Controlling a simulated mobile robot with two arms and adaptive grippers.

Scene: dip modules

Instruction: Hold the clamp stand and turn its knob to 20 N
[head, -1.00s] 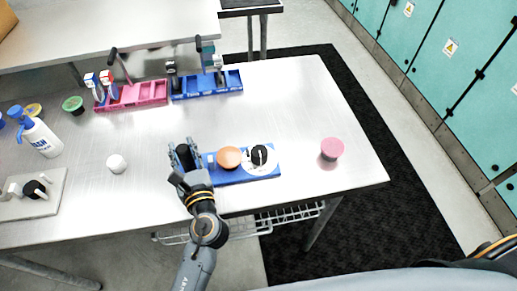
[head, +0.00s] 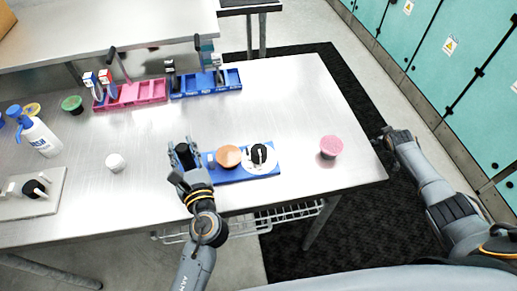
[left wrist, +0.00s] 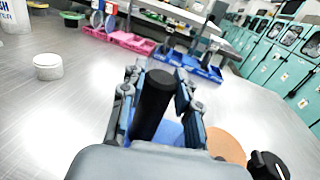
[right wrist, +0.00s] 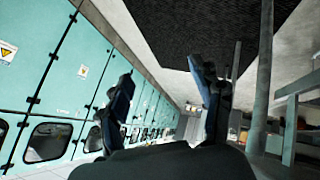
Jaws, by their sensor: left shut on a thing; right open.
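The clamp stand has a blue base (head: 233,175) lying near the table's front edge. On it are an orange round part (head: 228,156) and a white dial with a black knob (head: 259,154). My left gripper (head: 184,152) is at the stand's left end. In the left wrist view its fingers (left wrist: 157,95) are shut on an upright black post (left wrist: 154,98) of the stand. The knob also shows at the lower right there (left wrist: 266,166). My right gripper (head: 388,137) is open and empty, beyond the table's right edge. The dial's marks are too small to read.
A pink round item (head: 331,147) stands right of the stand. A white round item (head: 116,162) and a white plate with a black knob (head: 50,197) lie to the left. Pink (head: 135,95) and blue (head: 207,86) trays stand at the back. Teal lockers (head: 455,60) are at right.

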